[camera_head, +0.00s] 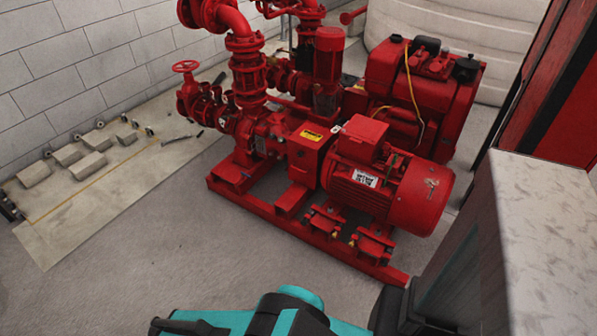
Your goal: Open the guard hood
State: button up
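The guard hood (308,154) appears to be the red box with a yellow warning label, between the pump and the red motor (385,185). It sits low on the red base frame and looks closed, with no gap showing. Its far side and any hinge or handle are hidden or too small to tell. Teal and black parts of my own arm show at the bottom edge, well in front of the pumpset and apart from it. My gripper cannot be made out in this view.
Red pipes and valves (248,75) rise behind the hood, with a red engine (420,95) at the back right. The red base frame (290,228) runs along the front. Grey floor (150,265) is clear at front left. Several small blocks (90,165) lie by the wall.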

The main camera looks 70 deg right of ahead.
aim_at(308, 139)
jog(key=u, duration=0.05)
jog(key=i, duration=1)
jog(key=z, duration=0.05)
